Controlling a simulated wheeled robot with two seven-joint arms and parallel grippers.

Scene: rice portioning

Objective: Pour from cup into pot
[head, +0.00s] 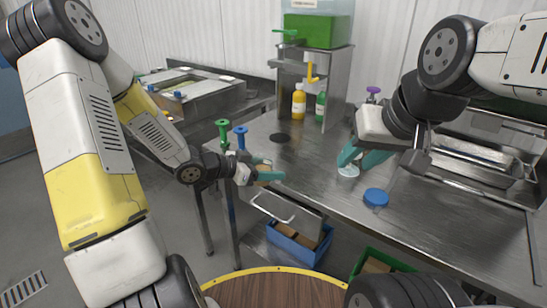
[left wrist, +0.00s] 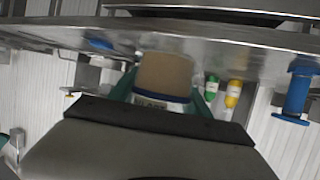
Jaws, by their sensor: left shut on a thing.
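My left gripper (head: 268,175) is shut on a cup (head: 264,167), near the table's left edge. In the left wrist view the cup (left wrist: 166,76) sits between the teal fingers, tan with a pale band and dark lettering. Its contents cannot be made out. A small whitish pot (head: 348,171) stands on the steel table, right of the cup and apart from it. My right gripper (head: 357,160) is right at the pot, with its teal fingers apart on either side of its top. Whether they touch the pot is not clear.
A round blue lid (head: 376,197) lies on the table right of the pot. A yellow bottle (head: 299,103) and a green bottle (head: 320,106) stand at the back by a dispenser (head: 318,30). Green (head: 222,132) and blue (head: 240,136) knobbed things stand at the left edge. The table between cup and pot is clear.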

